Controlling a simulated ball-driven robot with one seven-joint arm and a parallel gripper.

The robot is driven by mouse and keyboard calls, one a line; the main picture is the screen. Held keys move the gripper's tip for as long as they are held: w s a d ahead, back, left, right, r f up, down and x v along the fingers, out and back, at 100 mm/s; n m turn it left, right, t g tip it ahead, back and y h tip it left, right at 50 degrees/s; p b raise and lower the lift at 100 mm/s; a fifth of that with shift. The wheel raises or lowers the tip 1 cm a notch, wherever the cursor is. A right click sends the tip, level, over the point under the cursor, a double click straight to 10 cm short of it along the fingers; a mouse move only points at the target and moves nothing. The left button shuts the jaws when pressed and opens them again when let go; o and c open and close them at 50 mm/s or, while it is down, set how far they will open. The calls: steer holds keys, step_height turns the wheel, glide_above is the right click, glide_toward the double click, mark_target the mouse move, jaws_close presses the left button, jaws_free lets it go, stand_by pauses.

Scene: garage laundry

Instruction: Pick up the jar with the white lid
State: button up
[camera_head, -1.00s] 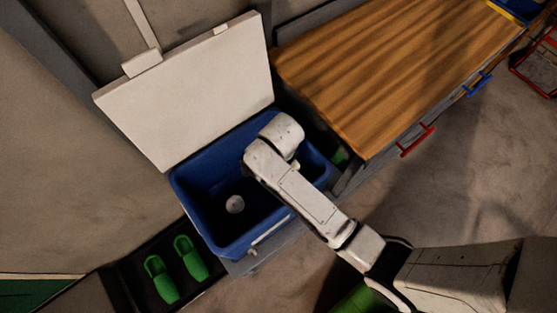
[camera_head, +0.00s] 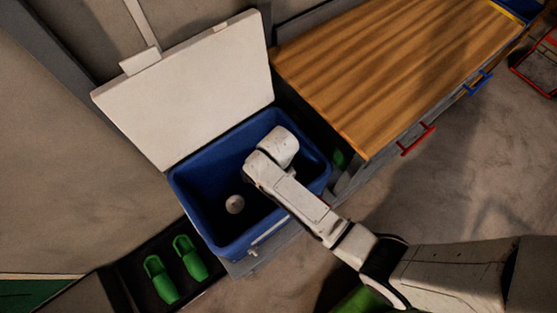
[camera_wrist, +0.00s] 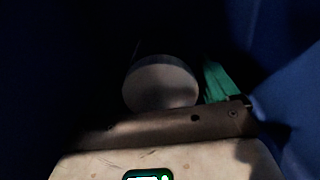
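The jar's round white lid (camera_head: 235,204) shows from above inside the blue bin (camera_head: 206,240), toward the left of its dark interior. The jar's body is lost in shadow. In the wrist view a pale round lid (camera_wrist: 160,84) is close beyond the front edge of my gripper (camera_wrist: 165,125), near the picture's middle. My arm reaches over the bin's right side and its end dips inside. The fingers cannot be made out in the dark, and in the head view my own arm hides the gripper. I cannot tell whether it touches the jar.
The bin's white lid (camera_head: 190,88) stands open behind it. A green item (camera_wrist: 217,82) lies right of the jar, near the blue bin wall (camera_wrist: 292,95). A wooden-topped cabinet (camera_head: 385,65) is at the right. Green shoes (camera_head: 176,270) sit on a dark tray at lower left.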

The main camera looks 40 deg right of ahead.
steer(key=c, duration=0.9)
steer(key=shift+r, duration=0.1)
